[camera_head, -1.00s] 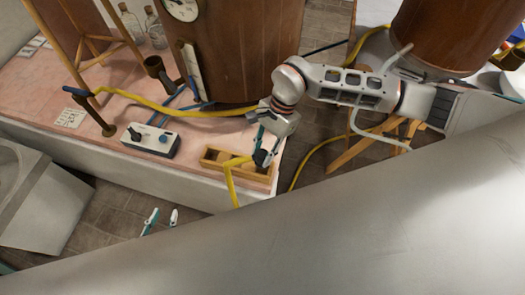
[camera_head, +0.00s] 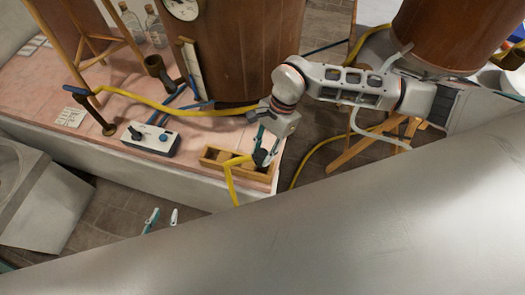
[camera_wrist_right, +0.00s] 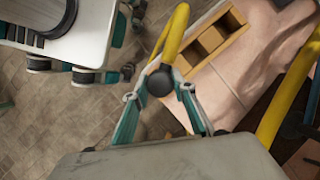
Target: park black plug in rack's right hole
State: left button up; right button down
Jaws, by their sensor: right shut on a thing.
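The black plug (camera_wrist_right: 160,82) is round, with a thick yellow hose rising from it in the right wrist view. My right gripper (camera_head: 264,150) is shut on the plug, one teal finger on each side. The wooden rack (camera_head: 256,178) lies at the front right corner of the pink-topped bench, with open compartments in it. In the head view the plug overlaps the rack's right end; I cannot tell if it touches. In the wrist view the rack (camera_wrist_right: 224,48) is beyond and right of the plug. My left gripper (camera_head: 161,218) is empty, its fingertips apart, below the bench's front edge.
A yellow hose (camera_head: 150,104) crosses the bench to the right arm. A control box (camera_head: 151,139) with knobs stands left of the rack. The pink bench top (camera_head: 205,135) is clear between box and rack.

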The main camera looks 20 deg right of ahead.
aim_at(262, 160)
jog(key=shift+f+b, duration=1.3)
jog(key=shift+f, duration=1)
dwell(4.1)
jog(key=c, duration=1.6)
grip_release()
jog(key=shift+r, duration=0.1)
